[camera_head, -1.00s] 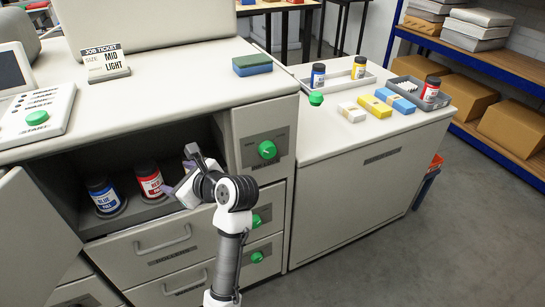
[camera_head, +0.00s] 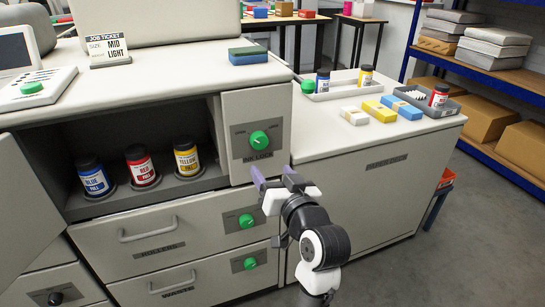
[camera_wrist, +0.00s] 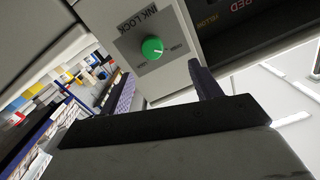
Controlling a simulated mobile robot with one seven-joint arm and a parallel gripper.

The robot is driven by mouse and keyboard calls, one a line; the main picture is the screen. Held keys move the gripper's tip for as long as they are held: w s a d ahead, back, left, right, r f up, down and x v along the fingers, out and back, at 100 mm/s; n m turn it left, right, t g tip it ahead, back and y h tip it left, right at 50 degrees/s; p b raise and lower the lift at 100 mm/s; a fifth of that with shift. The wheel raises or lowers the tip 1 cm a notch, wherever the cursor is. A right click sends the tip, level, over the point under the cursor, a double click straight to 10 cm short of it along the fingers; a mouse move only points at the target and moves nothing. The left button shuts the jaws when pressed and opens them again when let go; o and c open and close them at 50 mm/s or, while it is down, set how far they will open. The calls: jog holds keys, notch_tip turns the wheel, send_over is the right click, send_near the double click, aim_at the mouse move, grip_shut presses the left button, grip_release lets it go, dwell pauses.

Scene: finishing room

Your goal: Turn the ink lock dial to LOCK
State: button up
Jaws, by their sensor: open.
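The ink lock dial (camera_head: 259,140) is a round green knob on a dark plate on the upright panel right of the open ink bay. Small labels flank it; its pointer looks turned toward the upper right, but the words are too small to read surely. In the wrist view the dial (camera_wrist: 152,48) appears upside down, above the fingers, with "INK LOCK" printed beside it. My gripper (camera_head: 272,177) is open and empty, below and slightly right of the dial, in front of the panel and apart from the knob.
Blue, red and yellow ink cans (camera_head: 139,165) stand in the open bay. Two more green knobs (camera_head: 247,221) sit on the drawers below. An open door (camera_head: 25,190) is at left. The right-hand counter holds trays, blocks and bottles.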

aim_at(261, 143)
jog(key=w+n, duration=0.1)
jog(key=w, duration=0.3)
jog(key=w+a+n, duration=0.1)
jog(key=w, duration=0.3)
jog(key=w+a+p, duration=0.1)
jog(key=w, duration=0.3)
jog(key=shift+a+f+n+t, duration=0.15)
jog(key=shift+n+t, duration=0.15)
jog(key=shift+n, duration=0.1)
jog(key=c, duration=1)
jog(key=shift+o, duration=0.2)
